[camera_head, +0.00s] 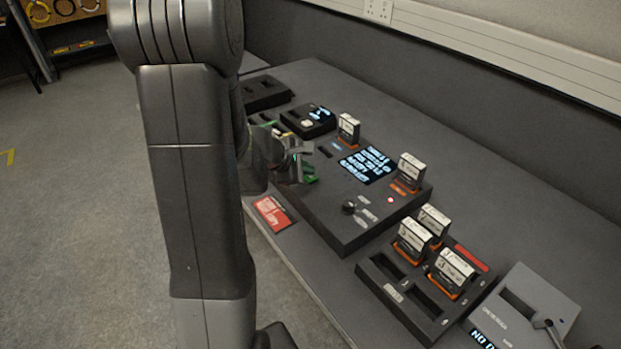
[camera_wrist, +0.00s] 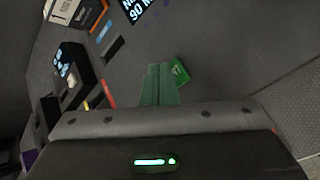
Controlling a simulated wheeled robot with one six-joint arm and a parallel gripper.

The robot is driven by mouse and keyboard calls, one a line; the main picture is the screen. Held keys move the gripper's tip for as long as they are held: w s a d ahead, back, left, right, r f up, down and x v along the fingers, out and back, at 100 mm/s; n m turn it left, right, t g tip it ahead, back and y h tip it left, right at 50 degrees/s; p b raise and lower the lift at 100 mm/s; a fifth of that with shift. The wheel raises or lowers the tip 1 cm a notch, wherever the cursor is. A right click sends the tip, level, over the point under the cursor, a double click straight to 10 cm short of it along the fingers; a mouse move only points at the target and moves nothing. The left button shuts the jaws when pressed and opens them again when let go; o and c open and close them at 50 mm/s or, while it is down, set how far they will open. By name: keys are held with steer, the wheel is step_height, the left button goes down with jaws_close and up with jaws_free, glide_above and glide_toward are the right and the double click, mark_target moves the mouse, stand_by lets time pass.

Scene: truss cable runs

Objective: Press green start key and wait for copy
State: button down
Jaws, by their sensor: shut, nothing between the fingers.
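The black copier panel (camera_head: 335,232) lies on the bench with a lit text screen (camera_head: 367,165), whose edge also shows in the wrist view (camera_wrist: 137,8). The green key (camera_wrist: 180,71) sits on the panel, beside the tips of my gripper (camera_wrist: 160,68). The green fingers are together and hold nothing. I cannot tell whether they touch the key. In the head view my gripper (camera_head: 304,165) is over the panel's near left part and hides the key there. One white-labelled cartridge (camera_head: 348,127) stands behind the screen and another (camera_head: 411,168) in an orange-edged slot at right.
A red light (camera_head: 390,200) glows near a black knob (camera_head: 348,207). A black rack (camera_head: 398,291) holds several cartridges and has empty slots. A grey reader (camera_head: 527,306) with a lever stands at right. A red label (camera_head: 272,213) lies at the bench's front edge.

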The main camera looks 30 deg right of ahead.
mark_target(307, 179)
steer(key=shift+f+b, duration=0.5)
steer(key=shift+b, duration=0.2)
stand_by(0.6)
steer(key=shift+r, duration=0.15)
stand_by(0.3)
steer(key=shift+r+p, duration=0.65)
steer(key=shift+r, duration=0.15)
steer(key=shift+r+p, duration=1.85)
steer(key=shift+r, duration=0.7)
steer(key=shift+f, duration=0.2)
